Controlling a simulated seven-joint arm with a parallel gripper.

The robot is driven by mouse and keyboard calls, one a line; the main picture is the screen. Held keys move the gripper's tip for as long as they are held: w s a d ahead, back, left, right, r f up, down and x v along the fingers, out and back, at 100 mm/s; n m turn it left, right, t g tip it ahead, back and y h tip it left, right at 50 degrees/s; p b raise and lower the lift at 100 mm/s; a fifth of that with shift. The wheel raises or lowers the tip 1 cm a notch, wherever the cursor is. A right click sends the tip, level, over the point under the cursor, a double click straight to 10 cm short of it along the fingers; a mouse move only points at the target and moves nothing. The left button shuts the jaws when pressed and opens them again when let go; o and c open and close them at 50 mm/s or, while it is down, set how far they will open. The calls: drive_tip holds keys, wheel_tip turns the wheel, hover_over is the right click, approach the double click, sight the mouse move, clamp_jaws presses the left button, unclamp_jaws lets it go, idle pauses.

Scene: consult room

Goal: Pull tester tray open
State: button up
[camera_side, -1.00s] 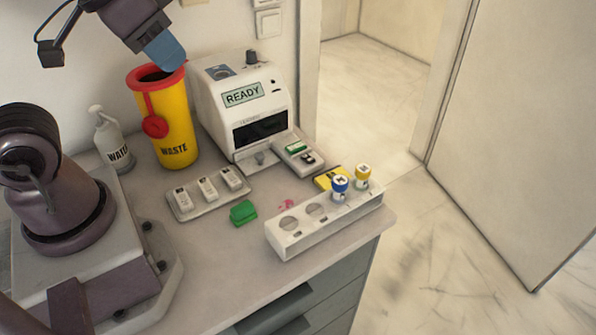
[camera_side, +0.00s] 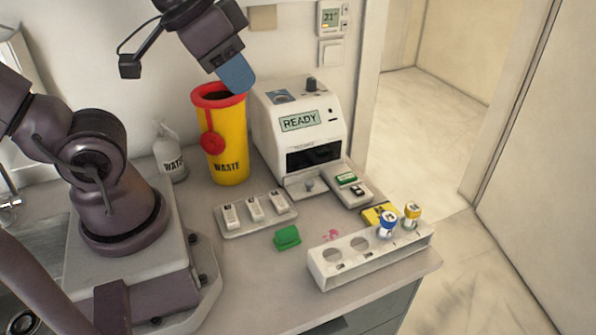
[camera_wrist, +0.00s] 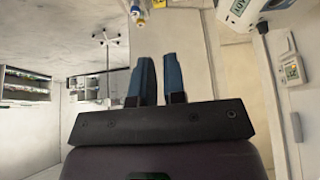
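The tester (camera_side: 299,121) is a white machine with a lit READY display. At its lower front is a dark opening (camera_side: 314,157). Below that is a pale front ledge with a small grey knob (camera_side: 310,185), seemingly the tray; I cannot tell whether it is pulled out at all. My gripper (camera_side: 237,77) is in the air left of the tester, in front of or above the waste bin's mouth, well away from the knob. In the wrist view its two blue fingers (camera_wrist: 157,78) stand apart with nothing between them. The tester's corner (camera_wrist: 243,12) shows at the top there.
The yellow waste bin (camera_side: 227,146) stands left of the tester, with a water bottle (camera_side: 170,155) beyond it. A small unit (camera_side: 350,187) adjoins the tester's right front. A cassette tray (camera_side: 258,222), a green block (camera_side: 287,237) and a white vial rack (camera_side: 350,272) stand in front.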

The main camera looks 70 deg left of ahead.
drive_tip(key=o, duration=0.3)
drive_tip(key=shift+w+f, duration=0.1)
drive_tip(key=shift+f, duration=0.25)
drive_tip(key=o, duration=0.3)
drive_tip(key=w+a+f+g, duration=0.1)
drive_tip(key=w+f, duration=0.1)
drive_tip(key=w, duration=0.1)
drive_tip(key=w+a+f+g, duration=0.1)
drive_tip(key=w+f+g, duration=0.1)
drive_tip(key=w+f, duration=0.1)
drive_tip(key=w+f+m+g+y, duration=0.1)
drive_tip(key=w+f+g, duration=0.1)
drive_tip(key=w, duration=0.1)
drive_tip(key=shift+w+a+f, duration=0.2)
drive_tip(key=shift+a+f, duration=0.15)
drive_tip(key=shift+a, duration=0.05)
drive_tip(key=m+g+y, duration=0.2)
drive_tip(key=m+g, duration=0.2)
drive_tip(key=m, duration=0.4)
approach(309, 181)
drive_tip(key=x, duration=0.9)
